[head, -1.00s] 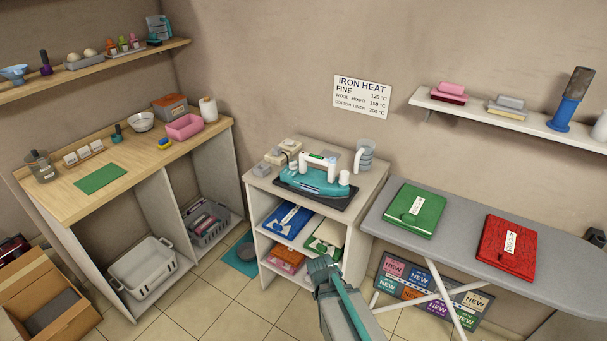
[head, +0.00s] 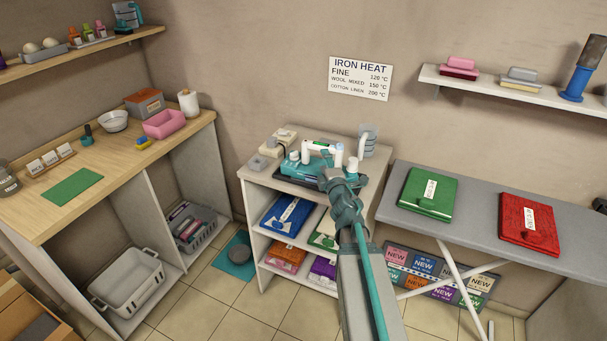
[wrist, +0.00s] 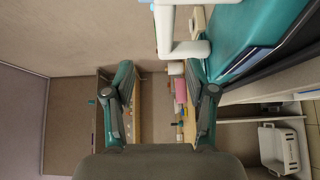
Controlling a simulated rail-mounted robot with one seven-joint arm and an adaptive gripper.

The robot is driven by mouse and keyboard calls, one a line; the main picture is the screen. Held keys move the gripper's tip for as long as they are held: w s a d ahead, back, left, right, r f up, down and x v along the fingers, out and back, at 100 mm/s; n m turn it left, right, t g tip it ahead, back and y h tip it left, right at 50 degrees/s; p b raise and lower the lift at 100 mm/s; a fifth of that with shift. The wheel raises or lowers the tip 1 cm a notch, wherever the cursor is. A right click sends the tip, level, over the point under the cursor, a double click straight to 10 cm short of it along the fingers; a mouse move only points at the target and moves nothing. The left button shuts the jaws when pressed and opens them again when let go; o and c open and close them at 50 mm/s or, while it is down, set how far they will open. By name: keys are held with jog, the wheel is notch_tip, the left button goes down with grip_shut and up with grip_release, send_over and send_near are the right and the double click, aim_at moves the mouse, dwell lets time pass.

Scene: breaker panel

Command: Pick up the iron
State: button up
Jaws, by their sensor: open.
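The iron (head: 312,168) is teal with a white handle (head: 318,146). It lies on a dark pad on top of the white shelf unit. My gripper (head: 340,172) is in front of the iron's right part in the head view and hides some of it. In the wrist view, my gripper (wrist: 160,75) is open with nothing between its fingers. The iron's teal body (wrist: 238,32) fills the upper right there, beyond the right finger. Its white handle (wrist: 178,48) shows at the top, ahead of the fingertips. I cannot see any contact.
A grey jug (head: 367,142) stands behind the iron, to the right. A beige box (head: 281,139) stands at its left. The grey ironing board (head: 470,218) with green and red folded cloths is to the right. The wooden counter (head: 100,195) is to the left.

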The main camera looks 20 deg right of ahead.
aim_at(318, 149)
jog(key=w, duration=0.5)
jog(key=shift+w+d+f, duration=0.2)
jog(key=shift+d, duration=0.15)
jog(key=shift+w+d+f+p, duration=0.1)
jog(key=shift+w+d+p, duration=0.1)
jog(key=shift+w, duration=0.75)
jog(key=shift+w+d+f+p, duration=0.1)
jog(key=shift+w+d+p, duration=0.15)
jog(key=shift+w, duration=0.65)
jog(key=shift+w+d+p, duration=0.2)
jog(key=shift+w, duration=0.75)
grip_shut()
jog(key=shift+r, duration=0.1)
